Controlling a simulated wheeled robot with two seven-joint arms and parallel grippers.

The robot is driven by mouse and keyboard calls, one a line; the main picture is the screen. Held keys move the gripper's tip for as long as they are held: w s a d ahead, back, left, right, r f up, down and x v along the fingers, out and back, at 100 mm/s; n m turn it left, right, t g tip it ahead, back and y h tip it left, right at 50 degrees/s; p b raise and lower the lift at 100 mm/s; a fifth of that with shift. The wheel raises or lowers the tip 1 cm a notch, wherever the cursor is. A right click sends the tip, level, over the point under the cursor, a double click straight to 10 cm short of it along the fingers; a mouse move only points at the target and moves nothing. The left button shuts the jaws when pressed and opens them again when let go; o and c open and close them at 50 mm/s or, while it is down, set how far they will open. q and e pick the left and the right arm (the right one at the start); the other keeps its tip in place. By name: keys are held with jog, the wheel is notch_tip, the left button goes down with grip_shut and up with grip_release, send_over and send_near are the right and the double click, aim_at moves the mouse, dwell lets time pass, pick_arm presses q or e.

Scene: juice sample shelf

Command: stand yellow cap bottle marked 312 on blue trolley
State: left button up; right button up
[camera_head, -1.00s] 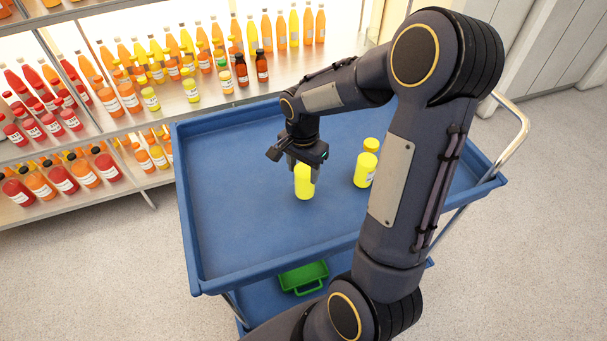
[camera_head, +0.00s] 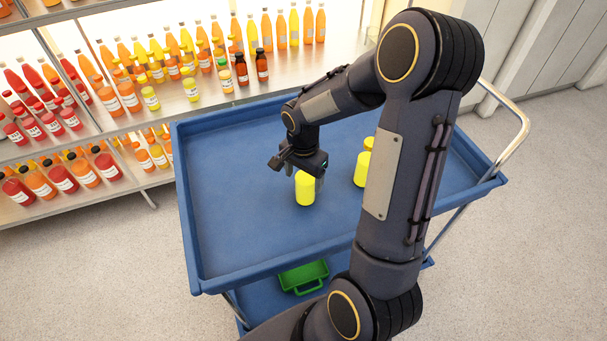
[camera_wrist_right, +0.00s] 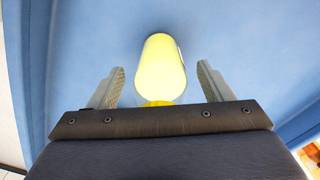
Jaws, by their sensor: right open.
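A yellow bottle (camera_head: 305,190) stands upright on the blue trolley's top deck (camera_head: 240,235). In the right wrist view the same yellow bottle (camera_wrist_right: 163,68) lies between the two finger pads, with a gap on each side, and a darker yellow cap shows at its near end. A sliver of label shows on its edge, but no number is readable. My right gripper (camera_head: 306,173) is open at the bottle, not closed on it. My left gripper is not in view.
Another yellow bottle (camera_head: 361,170) stands on the deck to the right, partly hidden by my right arm. A green basket (camera_head: 303,277) sits on the trolley's lower deck. Lit shelves of juice bottles (camera_head: 130,100) stand at the back left. The deck's left part is clear.

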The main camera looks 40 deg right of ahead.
notch_tip(320, 180, up, 12)
jog(key=shift+r, duration=0.1)
jog(key=s+a+r+n+t+y, duration=0.3)
jog(key=s+a+n+t, duration=0.2)
jog(key=s+a+n, duration=0.7)
jog(key=s+n, duration=0.1)
jog(key=s, duration=0.3)
jog(key=shift+a+t+y, duration=0.2)
jog(key=shift+t+y, duration=0.1)
jog(key=shift+y, duration=0.1)
jog(key=shift+s, duration=0.1)
dwell(0.5)
